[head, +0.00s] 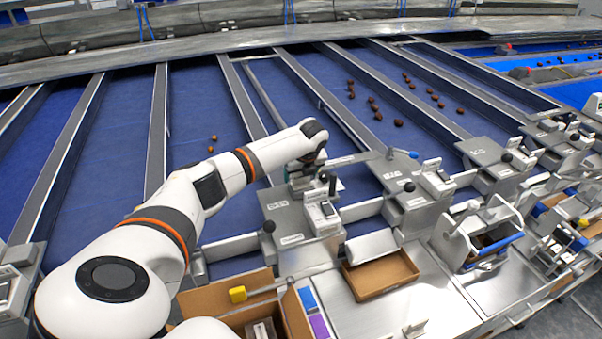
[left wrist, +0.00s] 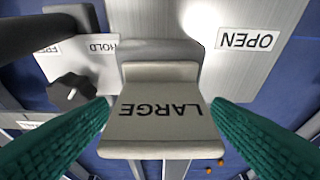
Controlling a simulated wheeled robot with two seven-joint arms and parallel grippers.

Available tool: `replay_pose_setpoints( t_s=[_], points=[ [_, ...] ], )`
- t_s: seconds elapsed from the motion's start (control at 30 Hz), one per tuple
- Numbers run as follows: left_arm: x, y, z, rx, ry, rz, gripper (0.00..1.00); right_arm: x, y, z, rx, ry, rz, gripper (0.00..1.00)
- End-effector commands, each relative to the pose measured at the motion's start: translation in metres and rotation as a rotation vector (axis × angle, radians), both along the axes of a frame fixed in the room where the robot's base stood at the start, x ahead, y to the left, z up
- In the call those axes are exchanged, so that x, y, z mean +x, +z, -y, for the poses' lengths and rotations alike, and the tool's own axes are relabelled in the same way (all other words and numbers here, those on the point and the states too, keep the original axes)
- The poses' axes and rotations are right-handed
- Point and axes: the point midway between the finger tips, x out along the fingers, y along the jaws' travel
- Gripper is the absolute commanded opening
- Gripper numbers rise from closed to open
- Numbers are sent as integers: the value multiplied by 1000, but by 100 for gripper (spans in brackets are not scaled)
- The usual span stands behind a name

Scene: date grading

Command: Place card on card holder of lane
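A pale card (left wrist: 162,120) printed LARGE, upside down in the left wrist view, is between the two green fingers of my left gripper (left wrist: 160,103). The fingertips meet its side edges, and the gripper looks shut on it. The card is over a grey metal lane head (left wrist: 195,40) with OPEN and HOLD labels. A pale ledge shows behind the card; I cannot tell if it is the holder or whether the card rests on it. In the head view my left gripper (head: 312,178) is above the lane head (head: 288,214), its fingertips mostly hidden. My right gripper is not in view.
A dark knob (left wrist: 75,88) is beside the card. Dates (head: 374,104) lie on the blue lanes. More lane heads (head: 408,195) stand to the right.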

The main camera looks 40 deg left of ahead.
Motion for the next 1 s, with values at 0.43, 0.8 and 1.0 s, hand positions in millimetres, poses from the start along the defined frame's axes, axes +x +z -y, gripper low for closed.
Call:
replay_pose_setpoints(
  t_s=[0.43, 0.8, 1.0],
  points=[
    [-5, 31, 11, 1, -2, 5, 74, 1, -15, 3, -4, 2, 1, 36],
    [-18, 99, 36, 0, -2, 4, 74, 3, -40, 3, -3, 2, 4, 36],
    [-21, 113, 41, 0, 0, 1, 74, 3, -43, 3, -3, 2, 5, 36]
  ],
)
